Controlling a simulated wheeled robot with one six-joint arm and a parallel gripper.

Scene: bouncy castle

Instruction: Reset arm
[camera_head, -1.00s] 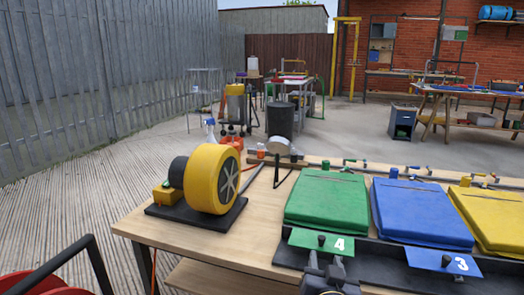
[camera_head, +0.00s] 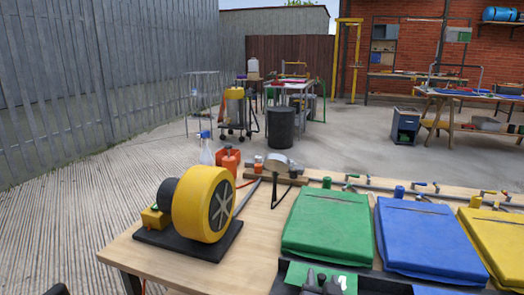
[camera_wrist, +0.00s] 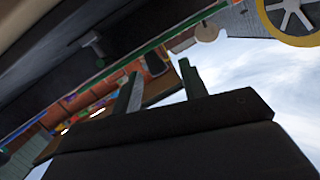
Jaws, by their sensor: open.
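My gripper (camera_head: 322,285) shows at the bottom edge of the head view, in front of the green pad, with most of the arm out of frame. In the wrist view my gripper (camera_wrist: 160,72) has two dark fingers standing apart, with nothing between them. The wrist view is strongly tilted, with cloudy sky on the right and the yellow wheel's rim (camera_wrist: 292,20) at the top right.
A wooden table (camera_head: 262,222) carries a yellow wheel blower (camera_head: 202,204) at left and green (camera_head: 328,222), blue (camera_head: 425,240) and yellow (camera_head: 498,238) pads at right. A spray bottle (camera_head: 206,150) and orange can (camera_head: 228,160) stand behind.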

